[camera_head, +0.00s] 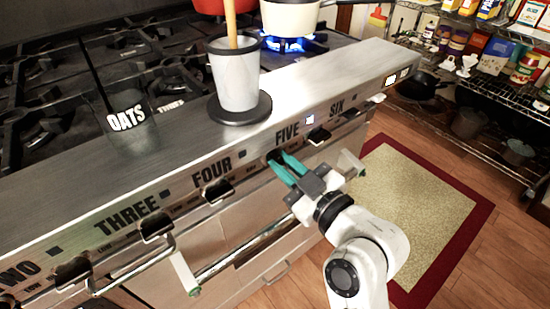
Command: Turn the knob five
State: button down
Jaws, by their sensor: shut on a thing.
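The stove's sloping steel front carries large black labels, with the label FIVE (287,133) right of the middle. A dark knob (275,155) sits just below that label, partly hidden by my fingers. My gripper (286,168), with teal fingers, reaches in from the lower right and is shut on this knob. The knob's exact angle cannot be told. A small square light (310,120) glows to the right of the label FIVE.
Neighbouring knobs stand at left (217,190) and right (318,135). Towel bars (240,248) run below the panel. A grey cup (238,80) stands on the stove edge. A white pot (290,16) sits above blue flame. A rug (415,205) covers floor at right.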

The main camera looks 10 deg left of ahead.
aim_at(283, 165)
jog(key=shift+f+n+b, duration=0.25)
jog(key=shift+n+b, duration=0.15)
jog(key=shift+b, duration=0.35)
jog(key=shift+n+b, duration=0.6)
jog(key=shift+b, duration=0.1)
jog(key=shift+r, duration=0.15)
jog(key=c, duration=1.2)
grip_release()
jog(key=shift+b+v, duration=0.45)
jog(key=shift+v, duration=2.05)
jog(key=shift+r, duration=0.1)
